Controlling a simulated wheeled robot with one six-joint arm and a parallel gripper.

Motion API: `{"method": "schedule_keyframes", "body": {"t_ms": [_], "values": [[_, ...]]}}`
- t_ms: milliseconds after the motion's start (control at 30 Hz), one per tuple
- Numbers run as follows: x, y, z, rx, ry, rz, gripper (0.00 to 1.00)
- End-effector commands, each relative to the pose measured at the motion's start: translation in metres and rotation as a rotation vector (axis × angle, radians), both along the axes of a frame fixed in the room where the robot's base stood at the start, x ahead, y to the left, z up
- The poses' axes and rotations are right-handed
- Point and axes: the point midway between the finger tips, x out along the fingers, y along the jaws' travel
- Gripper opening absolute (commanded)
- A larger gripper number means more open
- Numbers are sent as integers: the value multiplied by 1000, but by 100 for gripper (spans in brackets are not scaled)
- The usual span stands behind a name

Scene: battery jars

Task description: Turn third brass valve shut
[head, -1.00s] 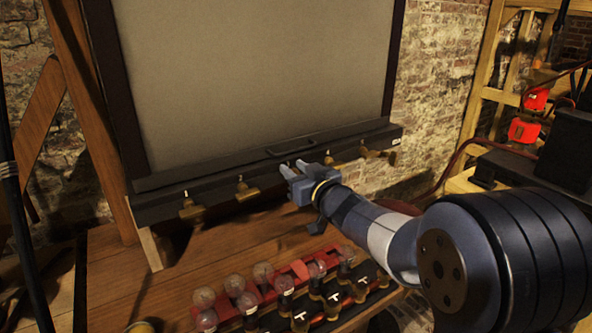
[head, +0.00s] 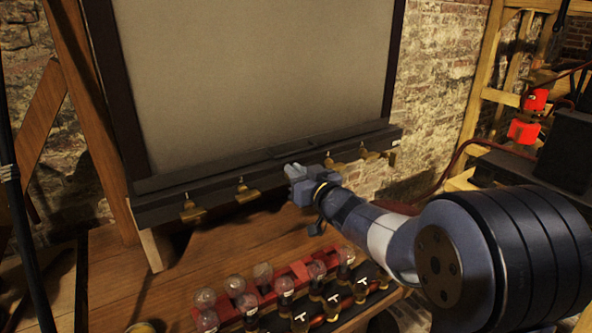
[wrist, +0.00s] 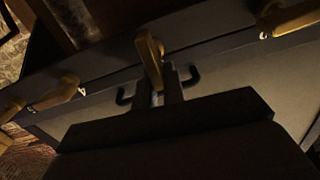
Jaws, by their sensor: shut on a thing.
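A row of brass valves runs along the dark rail (head: 160,207) under the large grey panel. The first valve (head: 191,211) and second valve (head: 246,191) from the left hang clear of my gripper. My gripper (head: 293,172) is at the third place in the row and hides that valve in the head view. In the wrist view, my gripper's dark fingers (wrist: 160,92) are shut on a brass valve handle (wrist: 150,58). Its far end sticks out beyond the fingertips. Other brass handles show at the left (wrist: 58,95) and upper right (wrist: 290,19).
More brass valves (head: 369,154) hang to the right of my gripper. A black pull handle (head: 288,152) sits on the rail just above it. Glass bulbs in a red rack (head: 300,270) stand on the wooden bench (head: 200,262) below.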

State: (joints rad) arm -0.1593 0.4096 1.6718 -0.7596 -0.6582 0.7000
Motion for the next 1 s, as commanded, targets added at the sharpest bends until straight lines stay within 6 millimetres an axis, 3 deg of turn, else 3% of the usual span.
{"method": "schedule_keyframes", "body": {"t_ms": [1000], "values": [[11,-16,-9,738,501,-3,0]]}}
